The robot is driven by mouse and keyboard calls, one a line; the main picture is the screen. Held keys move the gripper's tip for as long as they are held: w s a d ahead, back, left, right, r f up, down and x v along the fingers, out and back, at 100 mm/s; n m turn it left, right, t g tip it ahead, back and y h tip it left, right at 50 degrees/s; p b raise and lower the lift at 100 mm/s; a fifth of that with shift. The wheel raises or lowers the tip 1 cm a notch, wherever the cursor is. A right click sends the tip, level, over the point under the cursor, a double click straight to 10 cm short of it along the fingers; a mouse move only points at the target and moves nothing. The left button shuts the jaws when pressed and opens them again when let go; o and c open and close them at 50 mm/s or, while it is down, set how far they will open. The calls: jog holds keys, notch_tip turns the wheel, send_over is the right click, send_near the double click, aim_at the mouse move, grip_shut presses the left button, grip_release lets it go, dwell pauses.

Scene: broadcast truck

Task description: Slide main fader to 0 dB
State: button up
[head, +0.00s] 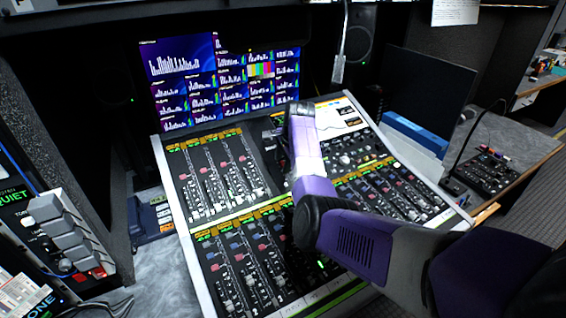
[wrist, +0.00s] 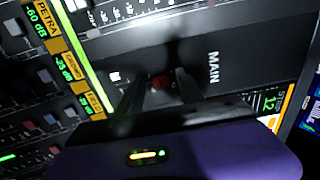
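The main fader's red cap (wrist: 160,82) shows in the wrist view on a dark panel strip, beside the white word MAIN (wrist: 213,67). My gripper (wrist: 159,84) is over this strip, with one dark finger on each side of the red cap. The fingers stand apart and dark gaps seem to show beside the cap; contact cannot be made out. In the head view my arm reaches over the mixing console (head: 165,160) and hides the main fader and my fingertips.
Banks of other faders (head: 225,185) with orange-lit labels surround the strip. A screen of meters (head: 225,80) stands behind the console. A gooseneck lamp (head: 340,60) hangs near my wrist.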

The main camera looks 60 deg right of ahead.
jog(key=v, duration=0.7)
jog(key=shift+r+b, duration=0.3)
jog(key=shift+r, duration=0.1)
jog(key=shift+s+a, duration=0.1)
dwell(0.4)
